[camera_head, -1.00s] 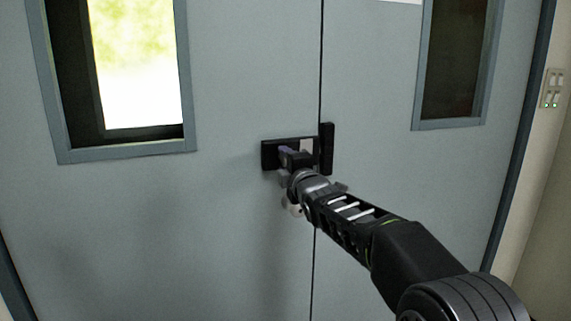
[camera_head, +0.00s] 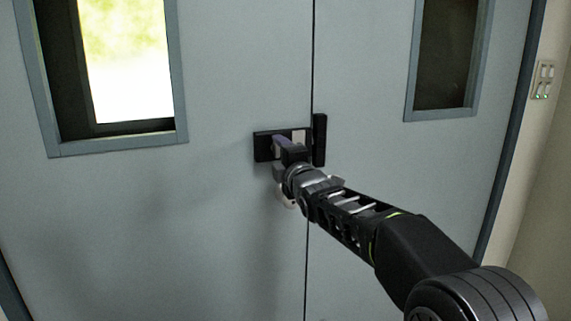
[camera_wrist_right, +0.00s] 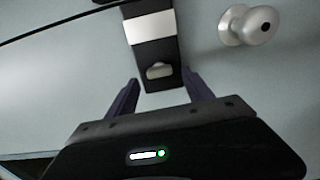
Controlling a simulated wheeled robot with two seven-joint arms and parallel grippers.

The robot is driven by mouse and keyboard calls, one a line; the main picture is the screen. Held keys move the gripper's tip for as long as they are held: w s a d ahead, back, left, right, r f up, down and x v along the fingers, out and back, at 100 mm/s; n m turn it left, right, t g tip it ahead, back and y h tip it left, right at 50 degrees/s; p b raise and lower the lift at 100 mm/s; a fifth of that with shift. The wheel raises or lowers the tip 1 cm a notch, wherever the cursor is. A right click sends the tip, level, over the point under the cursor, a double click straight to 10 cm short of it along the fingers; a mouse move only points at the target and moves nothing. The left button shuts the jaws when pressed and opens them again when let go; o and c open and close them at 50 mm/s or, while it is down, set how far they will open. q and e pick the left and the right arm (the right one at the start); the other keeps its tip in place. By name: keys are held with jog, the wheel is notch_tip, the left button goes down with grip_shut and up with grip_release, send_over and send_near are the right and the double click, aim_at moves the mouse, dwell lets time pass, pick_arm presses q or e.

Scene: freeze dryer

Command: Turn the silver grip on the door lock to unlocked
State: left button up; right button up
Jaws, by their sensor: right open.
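The door lock is a black plate (camera_head: 262,147) with a pale section, mounted on the left door leaf by the seam. Its small silver grip (camera_wrist_right: 158,71) shows in the right wrist view, on the black part of the lock (camera_wrist_right: 153,52). My right gripper (camera_wrist_right: 161,77) is open, with one dark finger on each side of the grip's near end. I see no clear contact. In the head view my right gripper (camera_head: 282,150) is in front of the lock and hides the grip. My left gripper is out of view.
A round silver knob (camera_wrist_right: 247,26) is beside the lock, and in the head view it shows partly below my wrist (camera_head: 287,199). A black catch (camera_head: 319,140) stands upright on the right leaf. Both door leaves have windows. Wall switches (camera_head: 543,80) are at the far right.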

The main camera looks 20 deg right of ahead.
jog(key=shift+s+d, duration=0.2)
jog(key=shift+s, duration=2.7)
